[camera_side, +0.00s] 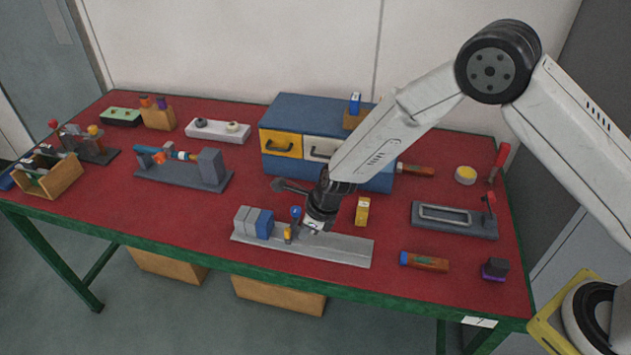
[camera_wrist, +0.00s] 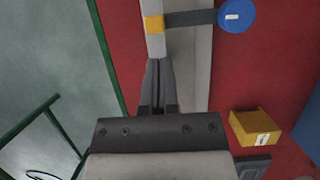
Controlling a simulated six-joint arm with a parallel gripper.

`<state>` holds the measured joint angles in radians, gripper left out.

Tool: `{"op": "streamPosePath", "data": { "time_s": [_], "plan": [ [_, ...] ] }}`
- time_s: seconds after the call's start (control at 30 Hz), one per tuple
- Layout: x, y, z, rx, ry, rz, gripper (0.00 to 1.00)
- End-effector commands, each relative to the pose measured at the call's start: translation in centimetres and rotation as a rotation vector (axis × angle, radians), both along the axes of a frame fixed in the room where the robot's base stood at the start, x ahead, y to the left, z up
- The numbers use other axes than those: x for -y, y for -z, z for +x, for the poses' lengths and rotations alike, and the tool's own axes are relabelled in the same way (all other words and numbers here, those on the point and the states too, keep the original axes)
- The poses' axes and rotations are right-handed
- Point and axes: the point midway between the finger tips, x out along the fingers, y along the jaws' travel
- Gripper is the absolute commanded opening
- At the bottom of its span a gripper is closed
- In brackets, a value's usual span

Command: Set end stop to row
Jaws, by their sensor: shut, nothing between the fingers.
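A grey rail (camera_side: 335,247) lies along the table's front edge. A row of grey and blue blocks (camera_side: 255,222) stands on its left part. What looks like the end stop, a small yellow piece (camera_side: 288,234) with a blue knob (camera_side: 295,211), sits on the rail just right of the row, with a small gap. In the wrist view the yellow piece (camera_wrist: 153,23) is on the rail's raised ridge, with a dark arm to the blue knob (camera_wrist: 237,15). My gripper (camera_side: 311,231) is low over the rail, right of the end stop. Its fingers (camera_wrist: 158,64) are shut and empty; contact cannot be told.
A yellow labelled box (camera_side: 362,211) stands behind the rail, also in the wrist view (camera_wrist: 255,127). A blue drawer cabinet (camera_side: 318,112) stands further back. A grey fixture (camera_side: 453,222) and an orange-brown cylinder (camera_side: 425,262) are to the right. The rail's right part is bare.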

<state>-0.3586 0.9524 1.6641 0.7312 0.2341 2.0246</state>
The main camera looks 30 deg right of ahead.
Motion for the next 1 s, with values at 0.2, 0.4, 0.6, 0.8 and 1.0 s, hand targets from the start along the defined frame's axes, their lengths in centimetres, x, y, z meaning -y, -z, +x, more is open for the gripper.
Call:
{"op": "streamPosePath", "data": {
  "time_s": [0.2, 0.4, 0.6, 0.8, 1.0],
  "plan": [
    [-0.7, 0.0, 0.8, 0.000, -0.001, -0.001, 0.00],
    [-1.0, 0.0, 1.0, 0.000, 0.000, -0.001, 0.00],
    [-1.0, 0.0, 1.0, 0.000, 0.000, -0.001, 0.00],
    [-1.1, 0.0, 1.1, 0.000, -0.001, 0.000, 0.00],
    [-2.2, 0.0, 2.2, 0.002, -0.004, 0.003, 0.00]
  ]
}}
